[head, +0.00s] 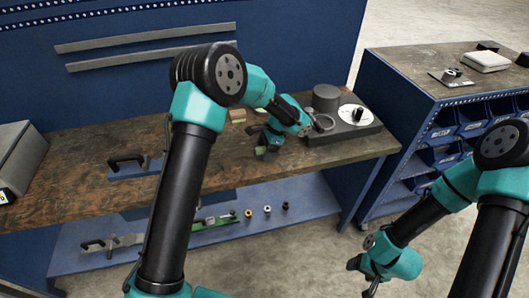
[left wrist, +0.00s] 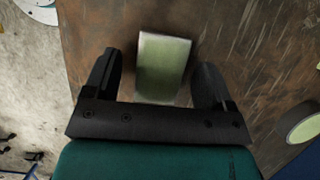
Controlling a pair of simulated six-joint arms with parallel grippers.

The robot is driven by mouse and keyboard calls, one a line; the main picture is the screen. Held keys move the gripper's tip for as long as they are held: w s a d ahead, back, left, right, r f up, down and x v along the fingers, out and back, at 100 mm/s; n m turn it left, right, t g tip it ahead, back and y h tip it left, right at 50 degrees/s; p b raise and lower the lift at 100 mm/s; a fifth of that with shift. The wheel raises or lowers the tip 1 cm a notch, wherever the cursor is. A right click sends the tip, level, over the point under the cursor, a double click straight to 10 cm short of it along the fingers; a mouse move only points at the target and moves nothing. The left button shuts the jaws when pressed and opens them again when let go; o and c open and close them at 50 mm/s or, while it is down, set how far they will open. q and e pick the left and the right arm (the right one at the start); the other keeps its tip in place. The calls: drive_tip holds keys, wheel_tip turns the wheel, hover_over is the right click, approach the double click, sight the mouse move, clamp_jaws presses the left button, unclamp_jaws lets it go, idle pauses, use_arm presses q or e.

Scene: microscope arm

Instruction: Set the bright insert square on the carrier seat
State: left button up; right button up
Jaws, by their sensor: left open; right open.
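A pale green block (left wrist: 163,68), which looks like the bright insert, lies on the brown worktop. In the left wrist view it sits between the spread fingers of my left gripper (left wrist: 158,62), with gaps on both sides. In the head view my left gripper (head: 267,150) is low over the bench, open, and largely hides the block. A dark grey fixture (head: 345,130) at the bench's right end carries a white disc, a dark cylinder and a ring. I cannot tell which part is the carrier seat. My right gripper (head: 372,284) is open and empty over the floor.
A tan block (head: 237,115) lies behind my left gripper. A blue holder with a black handle (head: 128,163) and a grey box (head: 18,157) are to the left. A round dark piece (left wrist: 302,125) shows right of the gripper. A blue bin cabinet (head: 425,130) stands right.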

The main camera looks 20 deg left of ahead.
sight(261, 151)
idle(0.3)
use_arm(q)
clamp_jaws()
drive_tip(key=shift+r, duration=0.1)
idle(0.5)
drive_tip(key=shift+r, duration=1.5)
drive_tip(key=shift+s+r, duration=0.2)
drive_tip(key=shift+r, duration=0.1)
drive_tip(key=s+d+r, duration=0.1)
drive_tip(key=s+d, duration=0.3)
drive_tip(key=s, duration=1.1)
drive_tip(key=shift+d+r, duration=0.15)
drive_tip(key=shift+d, duration=0.05)
